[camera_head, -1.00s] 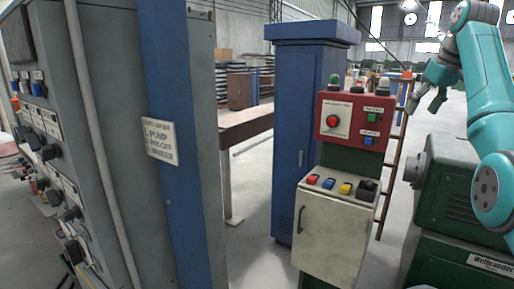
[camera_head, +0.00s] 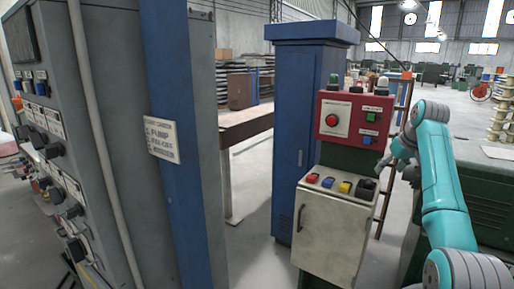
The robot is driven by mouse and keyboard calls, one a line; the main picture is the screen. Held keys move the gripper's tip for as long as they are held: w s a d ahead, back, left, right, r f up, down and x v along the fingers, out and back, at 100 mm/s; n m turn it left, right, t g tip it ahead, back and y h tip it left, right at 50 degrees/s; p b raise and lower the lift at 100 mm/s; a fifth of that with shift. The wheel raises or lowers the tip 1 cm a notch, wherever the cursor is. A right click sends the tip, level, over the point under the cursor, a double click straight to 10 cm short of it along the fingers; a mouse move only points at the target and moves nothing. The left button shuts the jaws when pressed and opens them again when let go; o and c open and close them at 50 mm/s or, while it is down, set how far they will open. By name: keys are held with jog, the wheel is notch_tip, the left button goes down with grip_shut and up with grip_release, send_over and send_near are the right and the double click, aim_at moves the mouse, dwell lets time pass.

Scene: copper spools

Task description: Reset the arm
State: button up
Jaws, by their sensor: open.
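My teal arm rises from the lower right of the head view, and my gripper (camera_head: 383,168) is at its far end, pointing left. It is small and dark grey, beside the right edge of the control stand, in front of the ladder. It looks open, with nothing seen between its fingers. I cannot tell if it touches the stand.
The control stand has a red panel (camera_head: 354,120) above a pale cabinet (camera_head: 328,238). A blue cabinet (camera_head: 293,120) stands behind it. A green machine (camera_head: 482,200) is at right, with stacked spools (camera_head: 497,122) beyond. A grey panel cabinet (camera_head: 110,130) fills the left.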

jog(key=s+a+f+t, duration=0.1)
jog(key=a+f, duration=0.1)
jog(key=f, duration=0.8)
jog(key=s+a+f+m, duration=0.1)
jog(key=s+a+f, duration=0.15)
jog(key=f, duration=0.85)
jog(key=s+a+f+t, duration=0.1)
jog(key=a+f, duration=0.1)
jog(key=f, duration=0.8)
jog(key=s+a+f+t+h, duration=0.1)
jog(key=s+a+f, duration=0.4)
jog(key=s+f, duration=0.5)
jog(key=s+a+f+t, duration=0.1)
jog(key=s+a+f, duration=0.4)
jog(key=s+f, duration=0.55)
jog(key=s+a+r+t, duration=0.1)
jog(key=s+a, duration=0.2)
jog(key=s, duration=1.1)
jog(key=s+a+r+t, duration=0.1)
jog(key=s+a+t, duration=0.15)
jog(key=s, duration=1.15)
jog(key=s+a+r+t, duration=0.1)
jog(key=s+a+r, duration=0.1)
jog(key=s+r, duration=1.7)
jog(key=shift+a+r+m, duration=0.25)
jog(key=shift+r+m, duration=0.05)
jog(key=shift+r, duration=0.15)
